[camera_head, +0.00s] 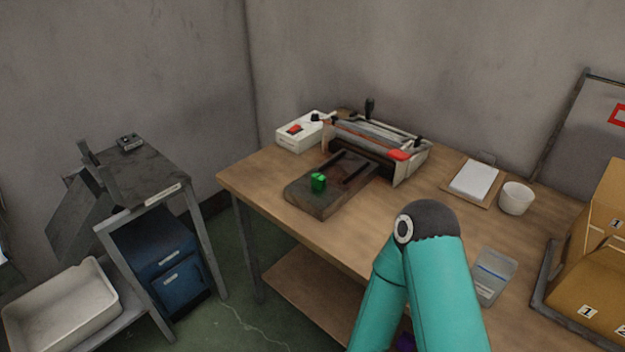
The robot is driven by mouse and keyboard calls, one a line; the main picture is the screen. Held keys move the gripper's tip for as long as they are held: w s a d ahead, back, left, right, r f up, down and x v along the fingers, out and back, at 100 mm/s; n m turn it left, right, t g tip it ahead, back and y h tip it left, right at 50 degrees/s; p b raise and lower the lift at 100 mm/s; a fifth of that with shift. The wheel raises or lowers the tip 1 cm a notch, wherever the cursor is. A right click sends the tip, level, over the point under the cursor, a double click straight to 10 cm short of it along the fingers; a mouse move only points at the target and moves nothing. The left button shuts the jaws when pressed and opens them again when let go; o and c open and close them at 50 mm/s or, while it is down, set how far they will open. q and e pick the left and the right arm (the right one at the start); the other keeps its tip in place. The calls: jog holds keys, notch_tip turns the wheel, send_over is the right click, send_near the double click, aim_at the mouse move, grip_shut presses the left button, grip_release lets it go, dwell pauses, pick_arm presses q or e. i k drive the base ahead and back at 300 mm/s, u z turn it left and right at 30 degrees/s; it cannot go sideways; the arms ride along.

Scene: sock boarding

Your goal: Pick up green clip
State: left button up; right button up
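Neither of my grippers shows in the head view. One of my teal arms rises from the bottom edge, right of the middle, with its dark joint in front of the bench. No gripper shows at the clip.
A press-like machine (375,140) with a red tab stands behind the board on the workbench (262,178). A white box (300,132) is left of it. A clipboard (472,183), white cup (515,198), clear pouch (492,275) and cardboard boxes (590,275) lie right.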

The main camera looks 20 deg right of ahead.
aim_at(318, 181)
jog(key=u, duration=0.05)
jog(key=i, duration=0.9)
jog(key=z, duration=0.1)
